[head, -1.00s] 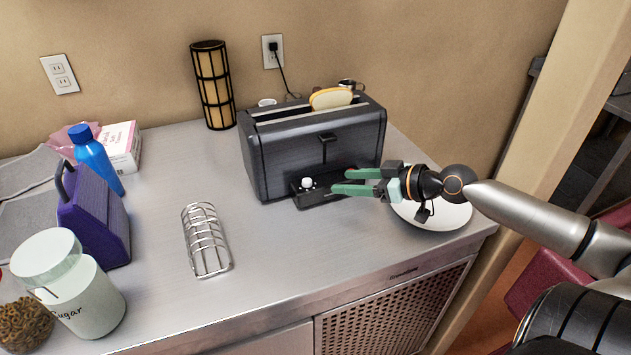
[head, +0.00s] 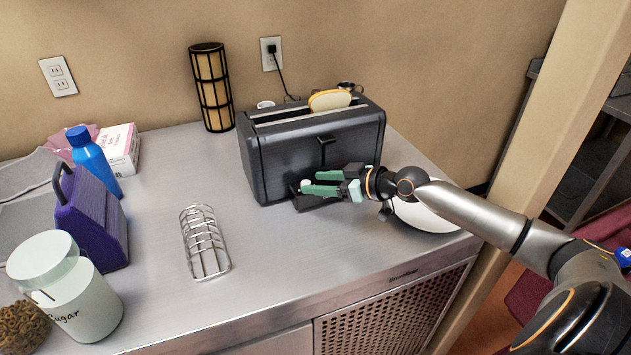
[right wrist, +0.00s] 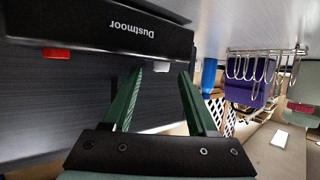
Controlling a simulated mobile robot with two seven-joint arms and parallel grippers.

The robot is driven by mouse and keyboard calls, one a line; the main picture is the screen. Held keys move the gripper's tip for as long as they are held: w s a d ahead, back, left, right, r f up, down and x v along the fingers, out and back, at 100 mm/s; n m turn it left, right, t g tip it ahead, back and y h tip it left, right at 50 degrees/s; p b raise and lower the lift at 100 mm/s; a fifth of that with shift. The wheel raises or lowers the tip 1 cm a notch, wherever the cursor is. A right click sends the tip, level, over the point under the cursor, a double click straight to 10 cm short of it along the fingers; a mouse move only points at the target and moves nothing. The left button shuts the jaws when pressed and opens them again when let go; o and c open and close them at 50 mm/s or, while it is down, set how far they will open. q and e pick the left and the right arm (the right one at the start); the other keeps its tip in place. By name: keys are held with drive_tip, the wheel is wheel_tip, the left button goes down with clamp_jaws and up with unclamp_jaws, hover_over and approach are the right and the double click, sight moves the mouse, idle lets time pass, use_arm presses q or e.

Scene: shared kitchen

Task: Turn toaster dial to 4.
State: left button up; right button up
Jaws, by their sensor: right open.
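The dark grey toaster (head: 285,155) stands on the counter with its control panel facing front, and bread shows in its top slot. The small white dial (head: 305,183) is low on that front panel, mostly hidden by my fingers; its setting is not readable. My right gripper (head: 311,182) reaches in from the right with its green fingers open, their tips at the dial. I cannot tell whether they touch it. My left gripper is out of view.
A white plate (head: 428,214) lies right of the toaster, below my arm. A wire toast rack (head: 205,243) stands to the left with clear counter around it. A sugar jar (head: 88,303), purple object (head: 97,228) and blue bottle (head: 93,160) stand farther left.

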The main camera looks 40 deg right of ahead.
drive_tip(key=shift+w+a+f, duration=0.2)
drive_tip(key=shift+w+a, duration=0.05)
drive_tip(key=shift+w, duration=0.25)
clamp_jaws()
idle(0.4)
